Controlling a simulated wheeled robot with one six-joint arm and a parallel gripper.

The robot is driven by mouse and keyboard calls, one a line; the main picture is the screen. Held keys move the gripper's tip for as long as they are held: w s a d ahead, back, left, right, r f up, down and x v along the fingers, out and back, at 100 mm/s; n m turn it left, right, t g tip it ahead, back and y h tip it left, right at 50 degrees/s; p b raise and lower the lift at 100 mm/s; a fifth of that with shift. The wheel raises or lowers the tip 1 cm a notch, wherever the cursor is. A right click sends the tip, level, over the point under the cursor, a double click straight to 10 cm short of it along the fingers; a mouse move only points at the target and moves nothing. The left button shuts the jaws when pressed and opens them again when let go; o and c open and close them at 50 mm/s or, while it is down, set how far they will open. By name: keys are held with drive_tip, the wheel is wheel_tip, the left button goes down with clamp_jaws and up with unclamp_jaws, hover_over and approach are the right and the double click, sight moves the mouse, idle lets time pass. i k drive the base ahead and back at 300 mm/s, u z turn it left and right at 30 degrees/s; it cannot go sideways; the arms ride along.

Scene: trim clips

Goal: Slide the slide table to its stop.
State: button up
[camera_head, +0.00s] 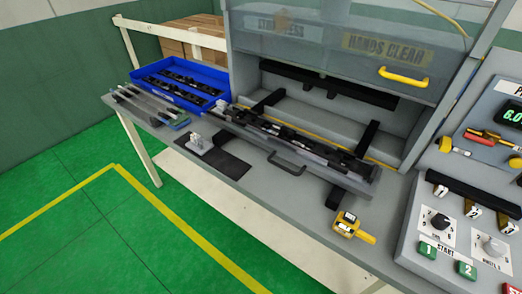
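The slide table (335,170) is a long grey plate with a black handle (287,163) on its front edge. It sits in front of the grey press, on two dark rails that run front to back. A long dark trim part (290,138) lies along it. The front rail end (334,198) sticks out past the table toward the bench's front edge. Part of the rails is hidden under the table, and I cannot make out the stop. My gripper is not in this view.
The press's clear guard (350,45) with a yellow handle (403,78) is raised above the opening. A blue bin (222,92) of dark parts stands left. A black mat (228,164), a yellow tool (350,225) and a control panel (408,240) are nearby.

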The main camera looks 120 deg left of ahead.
sight(335, 173)
drive_tip(key=u, duration=2.7)
drive_tip(key=i, duration=0.5)
drive_tip(key=u, duration=2.5)
